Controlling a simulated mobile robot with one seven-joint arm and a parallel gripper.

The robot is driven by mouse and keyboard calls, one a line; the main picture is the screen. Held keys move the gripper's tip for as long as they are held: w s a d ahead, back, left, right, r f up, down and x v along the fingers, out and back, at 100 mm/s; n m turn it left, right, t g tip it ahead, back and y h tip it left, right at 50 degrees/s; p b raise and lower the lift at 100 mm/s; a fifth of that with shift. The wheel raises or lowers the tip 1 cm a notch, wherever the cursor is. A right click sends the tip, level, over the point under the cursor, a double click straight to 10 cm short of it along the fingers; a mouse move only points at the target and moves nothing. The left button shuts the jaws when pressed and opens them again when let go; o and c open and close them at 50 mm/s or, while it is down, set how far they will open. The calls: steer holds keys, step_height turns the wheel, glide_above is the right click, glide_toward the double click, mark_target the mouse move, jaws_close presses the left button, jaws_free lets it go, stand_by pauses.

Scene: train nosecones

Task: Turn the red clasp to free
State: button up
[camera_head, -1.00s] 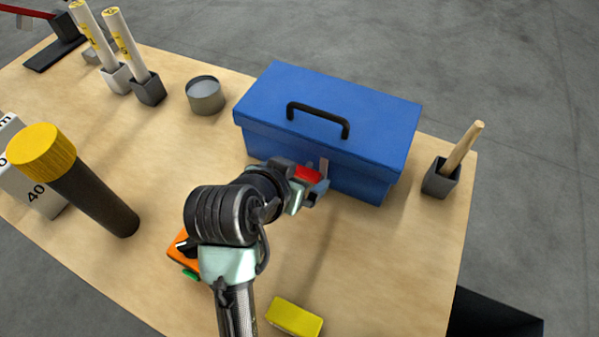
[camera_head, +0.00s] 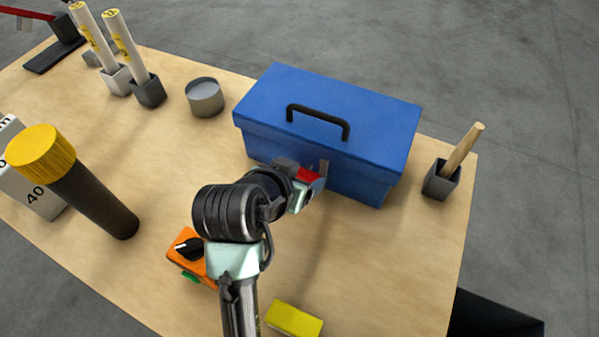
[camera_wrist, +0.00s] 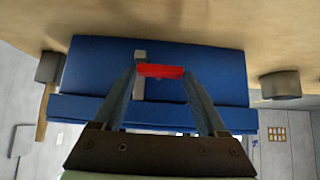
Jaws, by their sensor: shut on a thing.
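The blue toolbox (camera_head: 330,110) stands shut on the table, with a black handle on its lid. The red clasp (camera_head: 309,177) is on its front, next to a small grey upright tab (camera_head: 324,168). In the wrist view, the clasp (camera_wrist: 160,71) lies crosswise between my two fingertips, and the grey tab (camera_wrist: 140,78) stands upright at its left end. My gripper (camera_wrist: 160,75) is shut on the clasp, a fingertip at each end. In the head view, my gripper (camera_head: 314,182) is at the box front and my wrist partly hides the clasp.
A dark pot with a wooden handle (camera_head: 462,150) stands right of the box. A grey can (camera_head: 205,97) stands left of it. An orange box with a black knob (camera_head: 187,250) and a yellow block (camera_head: 295,318) are near my arm. A yellow-capped dark cylinder (camera_head: 85,185) stands left.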

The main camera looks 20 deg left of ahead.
steer(key=shift+r+p, duration=0.1)
steer(key=shift+p, duration=0.2)
steer(key=shift+a+r+n+h+p, duration=0.15)
steer(key=shift+n+h+p, duration=0.15)
steer(key=shift+h+p, duration=0.3)
steer(key=shift+a+n+h+p, duration=0.25)
steer(key=shift+h+p, duration=0.25)
steer(key=shift+p, duration=0.35)
steer(key=shift+a+f+n+h+p, duration=0.2)
steer(key=shift+n+h+p, duration=0.3)
steer(key=shift+h, duration=0.3)
steer(key=shift+a+f+n+h+p, duration=0.2)
steer(key=shift+n+h+p, duration=0.15)
steer(key=shift+n+h, duration=0.35)
steer(key=o, duration=1.3)
